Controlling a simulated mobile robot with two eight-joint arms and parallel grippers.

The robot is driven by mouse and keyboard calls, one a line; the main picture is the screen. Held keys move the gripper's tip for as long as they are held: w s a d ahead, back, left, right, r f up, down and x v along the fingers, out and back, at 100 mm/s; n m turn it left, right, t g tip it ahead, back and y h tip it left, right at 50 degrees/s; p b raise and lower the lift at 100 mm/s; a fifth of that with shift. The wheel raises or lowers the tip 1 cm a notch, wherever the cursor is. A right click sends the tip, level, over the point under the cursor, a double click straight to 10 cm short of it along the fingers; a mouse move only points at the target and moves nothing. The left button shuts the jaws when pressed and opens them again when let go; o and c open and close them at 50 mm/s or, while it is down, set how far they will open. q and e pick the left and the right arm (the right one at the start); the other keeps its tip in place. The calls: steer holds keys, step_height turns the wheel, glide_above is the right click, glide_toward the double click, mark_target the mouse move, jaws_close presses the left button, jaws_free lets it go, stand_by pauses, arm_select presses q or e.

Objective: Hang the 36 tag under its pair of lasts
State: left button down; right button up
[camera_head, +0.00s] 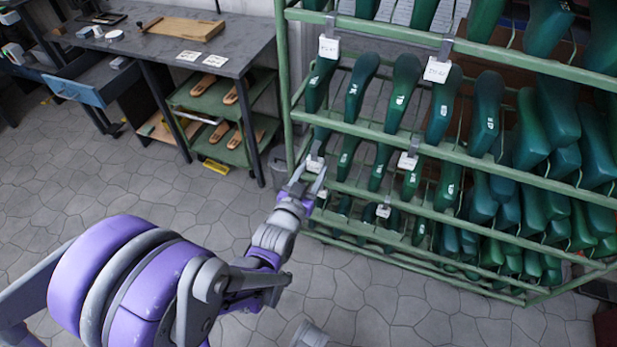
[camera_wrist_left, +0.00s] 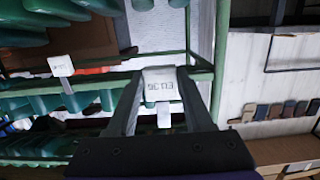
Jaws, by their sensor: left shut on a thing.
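My left gripper (camera_head: 306,181) is at the left end of the green rack, by a middle rail. In the left wrist view its fingers (camera_wrist_left: 163,92) are shut on a white tag (camera_wrist_left: 160,84), whose print appears upside down and looks like EU 36. The tag is right at a green rail; I cannot tell whether it hangs on it. The tag also shows small in the head view (camera_head: 315,163).
Other white tags hang on the rack rails, at the upper left (camera_head: 328,47), upper middle (camera_head: 437,71), middle (camera_head: 407,160) and lower down (camera_head: 383,211). A grey workbench (camera_head: 130,38) with sandals on green shelves below stands left. The stone floor (camera_head: 130,185) between is mostly clear.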

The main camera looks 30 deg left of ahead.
arm_select(q)
steer(key=x, duration=1.1)
steer(key=shift+r, duration=0.25)
stand_by(0.3)
steer(key=shift+w+a, duration=0.1)
steer(key=shift+w, duration=0.05)
steer(key=shift+c, duration=1.1)
jaws_free()
